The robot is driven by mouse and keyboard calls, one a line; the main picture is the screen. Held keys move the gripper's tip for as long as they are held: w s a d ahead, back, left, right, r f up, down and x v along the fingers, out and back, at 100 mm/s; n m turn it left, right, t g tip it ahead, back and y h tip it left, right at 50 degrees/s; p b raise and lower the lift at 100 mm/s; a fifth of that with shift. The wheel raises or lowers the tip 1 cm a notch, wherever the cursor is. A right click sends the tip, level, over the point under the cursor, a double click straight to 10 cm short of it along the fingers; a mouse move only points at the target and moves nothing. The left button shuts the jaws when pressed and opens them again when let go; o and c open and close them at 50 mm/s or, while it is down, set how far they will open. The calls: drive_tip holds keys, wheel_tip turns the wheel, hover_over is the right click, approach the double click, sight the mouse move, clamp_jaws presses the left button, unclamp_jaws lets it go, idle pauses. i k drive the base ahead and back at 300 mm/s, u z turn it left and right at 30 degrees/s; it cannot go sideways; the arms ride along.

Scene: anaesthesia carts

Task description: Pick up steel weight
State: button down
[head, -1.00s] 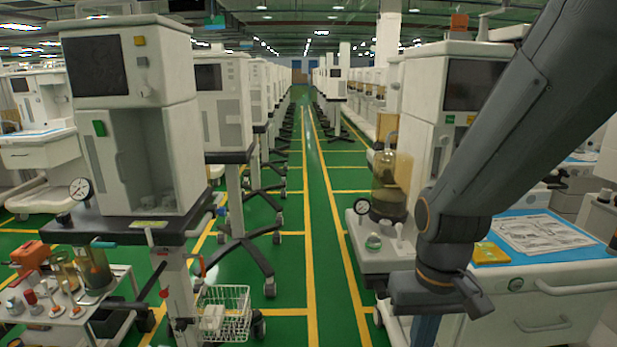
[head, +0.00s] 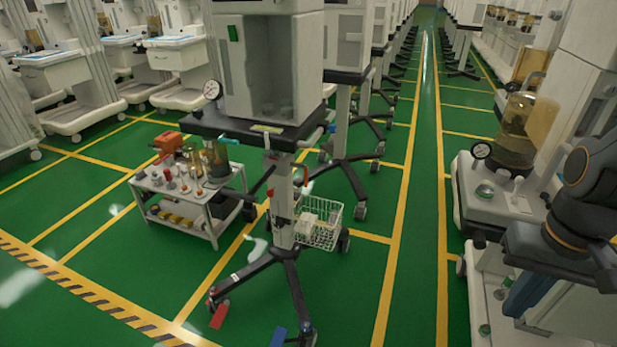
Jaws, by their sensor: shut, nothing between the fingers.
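Several small metallic and red-topped items (head: 168,176) stand on the white trolley (head: 226,188) at the left of the head view. They are too small for me to tell whether one is the steel weight. An orange box (head: 169,141) and an amber jar (head: 215,158) stand behind and beside them. My dark grey arm shows at the right edge, far from the trolley and in front of a machine. My gripper's fingers are not in view.
A machine (head: 270,80) on a dark-topped stand (head: 245,130) is right of the trolley; its base legs (head: 245,277) spread over the floor. A wire basket (head: 322,232) hangs there. Green floor (head: 90,235) is open in front of the trolley. Another machine (head: 510,200) stands at right.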

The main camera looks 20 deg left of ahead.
sight(157, 180)
drive_tip(key=u, duration=2)
drive_tip(key=k, duration=0.55)
drive_tip(key=u, duration=0.55)
drive_tip(key=i, duration=1.55)
drive_tip(key=u, duration=0.45)
drive_tip(key=i, duration=1.75)
drive_tip(key=z, duration=1)
drive_tip(key=i, duration=1.65)
drive_tip(key=z, duration=0.8)
